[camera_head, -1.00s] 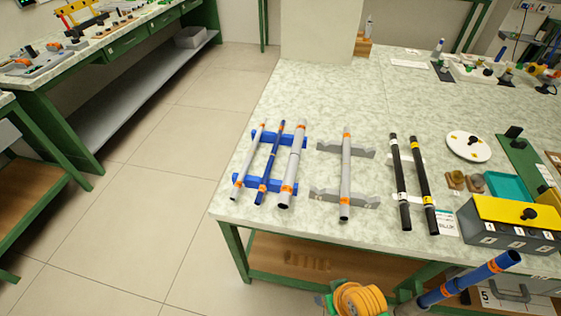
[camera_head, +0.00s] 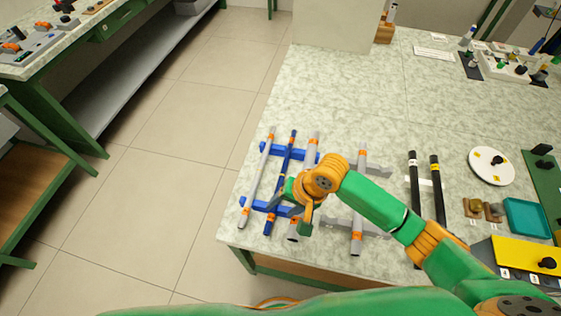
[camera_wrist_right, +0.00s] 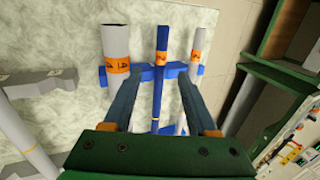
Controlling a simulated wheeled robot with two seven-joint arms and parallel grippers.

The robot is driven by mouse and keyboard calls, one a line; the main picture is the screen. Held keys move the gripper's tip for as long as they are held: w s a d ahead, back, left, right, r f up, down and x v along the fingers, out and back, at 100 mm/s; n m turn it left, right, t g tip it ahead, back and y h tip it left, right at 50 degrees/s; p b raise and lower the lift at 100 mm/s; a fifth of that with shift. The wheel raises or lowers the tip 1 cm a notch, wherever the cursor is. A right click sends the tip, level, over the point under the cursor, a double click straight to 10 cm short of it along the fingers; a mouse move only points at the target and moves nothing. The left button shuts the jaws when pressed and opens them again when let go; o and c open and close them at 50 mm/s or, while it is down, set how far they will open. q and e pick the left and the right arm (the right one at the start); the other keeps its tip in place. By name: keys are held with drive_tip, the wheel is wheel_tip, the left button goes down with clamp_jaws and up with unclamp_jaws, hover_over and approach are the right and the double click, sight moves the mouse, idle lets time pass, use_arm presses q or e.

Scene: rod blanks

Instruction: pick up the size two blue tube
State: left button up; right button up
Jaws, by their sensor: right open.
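The slim blue tube (camera_head: 281,178) lies on blue cradles (camera_head: 268,207) near the table's left edge, between a thin grey tube (camera_head: 257,178) and a thicker grey tube (camera_head: 313,147). It has orange bands, and its number is too small to read. My right gripper (camera_head: 288,195) is over the near part of these tubes. In the right wrist view, the blue tube (camera_wrist_right: 160,90) runs between the open fingers of the right gripper (camera_wrist_right: 157,82), with nothing visibly gripped. The near end there is hidden by the gripper body. My left gripper is not in view.
Another grey tube (camera_head: 358,220) lies on grey cradles to the right, partly under my arm. Two black tubes (camera_head: 415,185) (camera_head: 438,190) lie further right. A white disc (camera_head: 491,166) and a teal tray (camera_head: 527,218) are beyond them. The table's back middle is clear.

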sight(271, 219)
drive_tip(key=shift+s+a+f, duration=0.6)
drive_tip(key=shift+s+f, duration=0.2)
drive_tip(key=shift+f, duration=0.15)
drive_tip(key=x, duration=0.3)
drive_tip(key=shift+w+a+f, duration=0.1)
drive_tip(key=shift+w+f, duration=0.15)
drive_tip(key=shift+w, duration=0.2)
drive_tip(key=shift+c, duration=0.2)
drive_tip(key=shift+s+r, duration=0.1)
drive_tip(key=shift+s, duration=0.15)
clamp_jaws()
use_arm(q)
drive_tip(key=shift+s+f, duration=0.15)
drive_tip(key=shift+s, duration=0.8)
use_arm(e)
drive_tip(key=shift+w, duration=0.1)
